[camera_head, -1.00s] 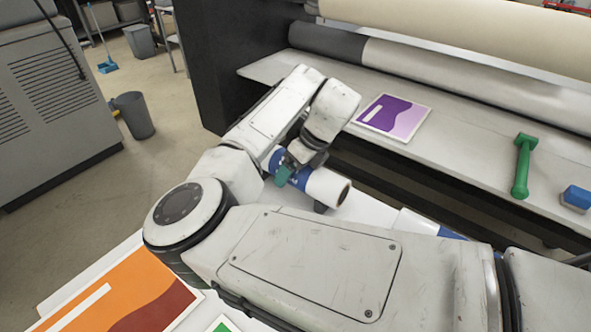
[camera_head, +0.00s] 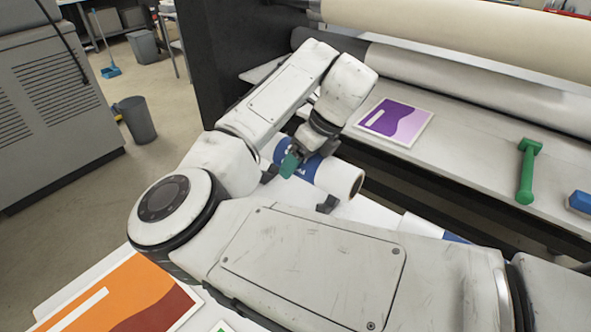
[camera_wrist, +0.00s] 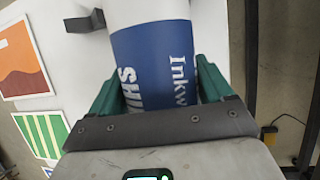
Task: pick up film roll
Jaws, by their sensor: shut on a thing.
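The film roll (camera_head: 338,178) is a white cylinder with a blue printed band, in the middle of the head view. My gripper (camera_head: 290,165) is shut on it around the blue band. In the wrist view the roll (camera_wrist: 155,55) fills the top middle, and the green fingers of my gripper (camera_wrist: 160,95) press on both its sides. The roll is above the white table; whether it clears its dark support is hard to tell. My arm hides part of the table and the roll's far end.
A dark support block (camera_head: 327,204) stands by the roll. The laminator bed (camera_head: 460,160) holds a purple print (camera_head: 393,121), a green handled tool (camera_head: 527,170) and a blue block (camera_head: 580,201). An orange print (camera_head: 120,295) lies at lower left. Another roll (camera_head: 425,226) is partly hidden behind my arm.

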